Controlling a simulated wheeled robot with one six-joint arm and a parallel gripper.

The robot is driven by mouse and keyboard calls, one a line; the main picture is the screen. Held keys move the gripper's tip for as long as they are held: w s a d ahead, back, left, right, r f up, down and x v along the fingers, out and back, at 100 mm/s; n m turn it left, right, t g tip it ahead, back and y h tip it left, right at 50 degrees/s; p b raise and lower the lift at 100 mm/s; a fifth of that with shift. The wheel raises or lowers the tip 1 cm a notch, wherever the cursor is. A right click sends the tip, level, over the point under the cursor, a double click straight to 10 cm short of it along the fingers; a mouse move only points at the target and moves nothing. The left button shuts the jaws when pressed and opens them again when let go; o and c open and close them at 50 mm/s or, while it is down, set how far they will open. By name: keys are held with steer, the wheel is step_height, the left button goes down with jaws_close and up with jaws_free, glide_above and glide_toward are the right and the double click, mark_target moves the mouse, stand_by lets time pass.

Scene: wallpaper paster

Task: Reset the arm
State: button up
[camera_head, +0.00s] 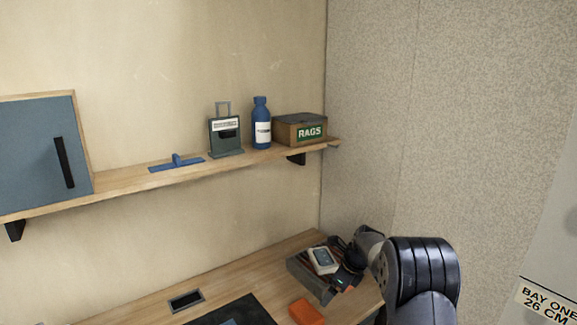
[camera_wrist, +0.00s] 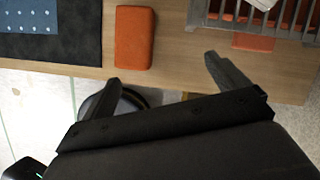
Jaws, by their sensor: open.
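My arm shows at the lower right in the head view, bent over the right end of the wooden workbench (camera_head: 266,259). In the wrist view my gripper (camera_wrist: 168,72) is open, with its two dark fingers spread wide and nothing between them. The fingertips are near the bench's edge, just short of an orange block (camera_wrist: 134,38). The same block (camera_head: 306,312) lies on the bench at the bottom of the head view. In the head view the gripper's fingers cannot be made out clearly among the dark parts near the tray.
A grey slatted tray (camera_head: 311,280) holding a white device (camera_head: 322,260) stands at the bench's right end. A dark mat (camera_head: 247,311) lies left of the block. Above, a shelf (camera_head: 120,183) carries a blue bottle (camera_head: 262,125), a rags box (camera_head: 300,130) and a cabinet (camera_head: 38,150).

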steer(key=s+f+n+g, duration=0.3)
steer(key=s+n, duration=0.4)
steer(key=n, duration=0.2)
steer(key=s+f+n+g+h, duration=0.1)
steer(key=s+f+n+g, duration=0.2)
steer(key=s+n, duration=0.4)
steer(key=shift+s+d+f+n+b, duration=0.4)
steer(key=shift+f+n, duration=0.2)
steer(key=shift+n, duration=0.6)
